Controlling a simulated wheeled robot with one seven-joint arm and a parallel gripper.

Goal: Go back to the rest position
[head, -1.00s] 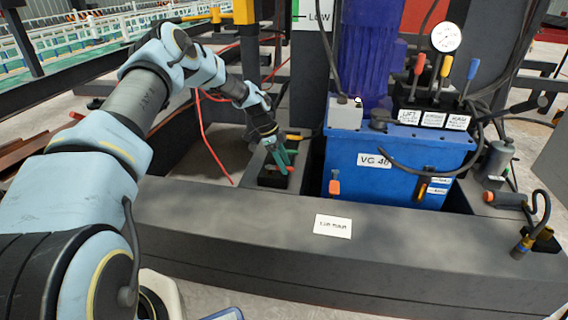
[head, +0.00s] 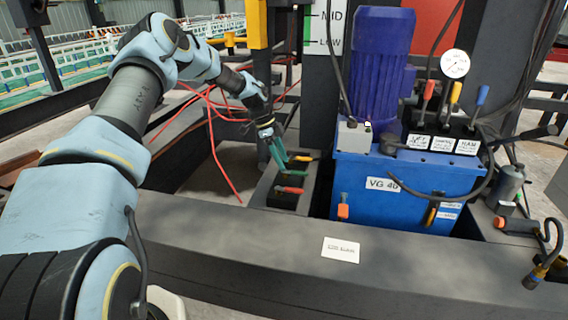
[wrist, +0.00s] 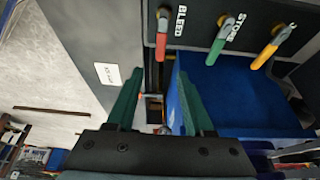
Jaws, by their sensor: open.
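My gripper (head: 279,153) has green fingers and hangs at the end of my arm, just above a black valve block left of the blue power unit. In the head view the block's red handle (head: 288,190) shows below the fingertips, and a yellow handle (head: 302,157) shows beside them. In the wrist view my gripper (wrist: 157,105) is open, with its two green fingers apart and nothing held between them. That view also shows a red handle (wrist: 162,30) marked BLEED, a green handle (wrist: 218,42) marked STOW and a yellow handle (wrist: 272,48).
The blue power unit (head: 405,193) marked VG 40 carries a dark blue motor (head: 376,65). A gauge (head: 455,64) and several levers stand at its right. Red cables (head: 215,150) hang behind my gripper. A dark beam (head: 240,245) runs across the front.

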